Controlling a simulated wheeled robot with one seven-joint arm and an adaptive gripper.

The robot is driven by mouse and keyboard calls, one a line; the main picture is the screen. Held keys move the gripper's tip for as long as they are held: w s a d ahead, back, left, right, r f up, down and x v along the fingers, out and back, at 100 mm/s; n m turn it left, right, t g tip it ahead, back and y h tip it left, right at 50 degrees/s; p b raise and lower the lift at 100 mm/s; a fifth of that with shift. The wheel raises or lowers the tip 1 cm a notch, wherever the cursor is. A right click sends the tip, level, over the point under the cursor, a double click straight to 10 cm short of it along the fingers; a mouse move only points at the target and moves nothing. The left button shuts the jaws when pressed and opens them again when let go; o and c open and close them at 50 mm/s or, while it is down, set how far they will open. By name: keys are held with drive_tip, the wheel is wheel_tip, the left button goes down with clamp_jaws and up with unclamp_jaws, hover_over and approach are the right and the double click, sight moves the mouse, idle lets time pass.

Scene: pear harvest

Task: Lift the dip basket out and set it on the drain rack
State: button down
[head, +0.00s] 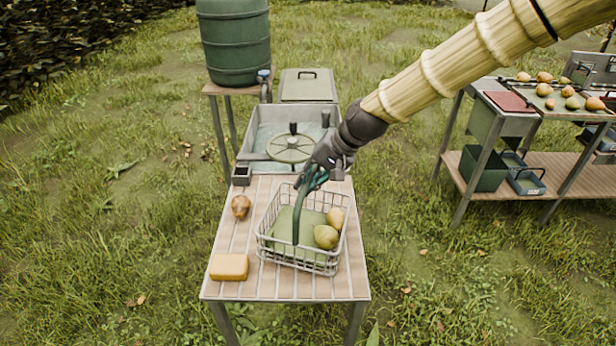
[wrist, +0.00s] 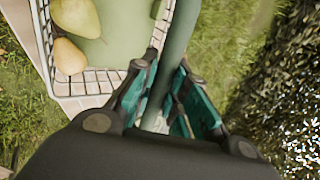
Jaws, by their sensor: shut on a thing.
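The dip basket (head: 300,262) is a white wire basket with a green inside and a tall green handle (head: 297,215). Two pears (head: 326,236) sit in its right side. My gripper (head: 311,180) is shut on the top of the handle, above the basket. In the wrist view the handle (wrist: 180,35) runs between the two teal-padded fingers (wrist: 172,98), and the basket's rim (wrist: 44,30) shows at the upper left. The basket is over the slatted wooden drain rack (head: 222,232), roughly level. I cannot tell whether its bottom touches the slats.
A brown pear (head: 240,206) and a yellow block (head: 229,267) lie on the slats left of the basket. A sorting table (head: 528,130) stands at the right.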

drive_tip(key=shift+f, duration=0.45)
drive_tip(key=shift+s+d+f, duration=0.35)
drive_tip(key=shift+d+f, duration=0.1)
drive_tip(key=shift+f, duration=0.05)
idle(1.0)
drive_tip(key=c, duration=1.4)
unclamp_jaws()
drive_tip(key=shift+o, duration=0.2)
